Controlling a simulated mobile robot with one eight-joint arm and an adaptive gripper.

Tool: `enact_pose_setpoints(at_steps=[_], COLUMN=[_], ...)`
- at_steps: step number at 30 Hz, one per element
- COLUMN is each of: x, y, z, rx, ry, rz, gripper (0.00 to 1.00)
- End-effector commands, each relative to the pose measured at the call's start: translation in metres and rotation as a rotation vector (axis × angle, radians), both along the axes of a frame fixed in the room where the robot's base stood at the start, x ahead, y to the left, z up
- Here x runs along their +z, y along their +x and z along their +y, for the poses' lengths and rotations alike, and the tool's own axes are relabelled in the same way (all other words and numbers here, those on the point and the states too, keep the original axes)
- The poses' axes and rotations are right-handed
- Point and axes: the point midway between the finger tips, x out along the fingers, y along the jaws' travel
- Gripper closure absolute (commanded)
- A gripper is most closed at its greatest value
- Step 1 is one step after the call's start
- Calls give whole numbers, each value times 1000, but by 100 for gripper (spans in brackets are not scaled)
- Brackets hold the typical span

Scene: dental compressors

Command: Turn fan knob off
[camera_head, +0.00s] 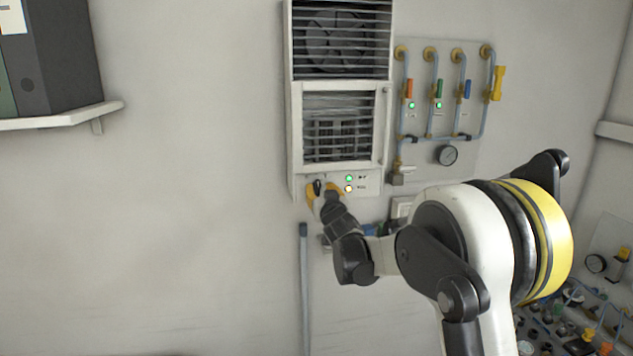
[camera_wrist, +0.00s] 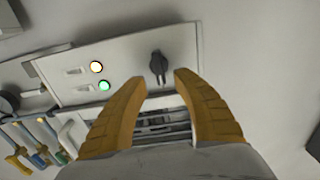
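The fan unit (camera_head: 341,120) is a white wall-mounted box with louvred grilles. Its black fan knob (camera_head: 317,187) is at the lower left of the panel, partly hidden by my gripper. In the wrist view the knob (camera_wrist: 158,66) shows whole, just beyond and between my fingertips. My gripper (camera_wrist: 160,78) has two yellow fingers, spread apart with nothing between them at the tips. In the head view my gripper (camera_head: 320,192) is at the panel's lower edge, by the knob. I cannot tell whether a finger touches the knob.
A green light (camera_head: 349,178) and an orange light (camera_head: 349,188) glow beside the knob. A pipe panel (camera_head: 440,110) with coloured valves and a gauge (camera_head: 446,155) is to the right. A shelf (camera_head: 60,118) with binders is at left. The wall below the shelf is clear.

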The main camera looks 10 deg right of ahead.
Motion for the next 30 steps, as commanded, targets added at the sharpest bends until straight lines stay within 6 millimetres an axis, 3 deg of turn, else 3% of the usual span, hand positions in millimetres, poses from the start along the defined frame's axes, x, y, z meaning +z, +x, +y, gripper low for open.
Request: enact_pose_setpoints(at_steps=[7, 18, 21, 30], x=[1, 0, 0, 0], y=[34, 39, 39, 39], z=[0, 0, 0, 0], rx=[0, 0, 0, 0], ry=[0, 0, 0, -9], rz=[1, 1, 1, 1], gripper=[66, 67, 97, 100])
